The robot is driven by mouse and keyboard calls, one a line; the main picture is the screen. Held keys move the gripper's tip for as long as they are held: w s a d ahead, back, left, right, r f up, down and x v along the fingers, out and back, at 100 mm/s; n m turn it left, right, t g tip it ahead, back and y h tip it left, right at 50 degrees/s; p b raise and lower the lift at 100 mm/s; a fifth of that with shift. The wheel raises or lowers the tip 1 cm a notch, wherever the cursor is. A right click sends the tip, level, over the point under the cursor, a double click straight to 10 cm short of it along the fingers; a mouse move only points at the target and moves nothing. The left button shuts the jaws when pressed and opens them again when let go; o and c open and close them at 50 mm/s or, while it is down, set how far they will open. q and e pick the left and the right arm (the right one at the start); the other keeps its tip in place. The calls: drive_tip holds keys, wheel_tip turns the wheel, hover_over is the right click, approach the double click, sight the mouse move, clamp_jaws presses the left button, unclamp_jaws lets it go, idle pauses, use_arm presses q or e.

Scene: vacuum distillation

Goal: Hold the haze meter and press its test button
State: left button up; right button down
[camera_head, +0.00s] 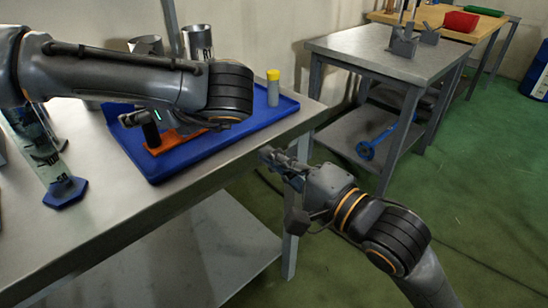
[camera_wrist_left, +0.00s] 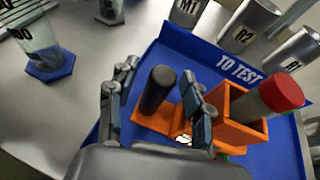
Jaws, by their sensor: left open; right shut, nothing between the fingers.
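The haze meter appears to be the orange device (camera_wrist_left: 228,130) with an upright black grip (camera_wrist_left: 158,90), standing on the blue tray. In the head view its orange base (camera_head: 168,144) and black grip (camera_head: 150,132) show below my left arm. My left gripper (camera_wrist_left: 165,80) is open, with one finger on each side of the black grip; I cannot tell whether they touch it. A red-capped vial (camera_wrist_left: 272,97) stands in the meter's orange box. My right gripper (camera_head: 268,155) is shut and empty, off the table's front edge. I cannot make out the test button clearly.
The blue tray (camera_head: 287,108) reads "TO TEST" and also holds a yellow-capped vial (camera_head: 273,90). Metal cans (camera_head: 198,42) stand behind it. A cylinder with a blue hexagonal base (camera_head: 66,193) stands at left. The floor (camera_head: 490,200) right of the table is clear.

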use_arm(q)
drive_tip(key=v, duration=1.1)
drive_tip(key=shift+s+d, duration=0.2)
drive_tip(key=shift+d, duration=0.1)
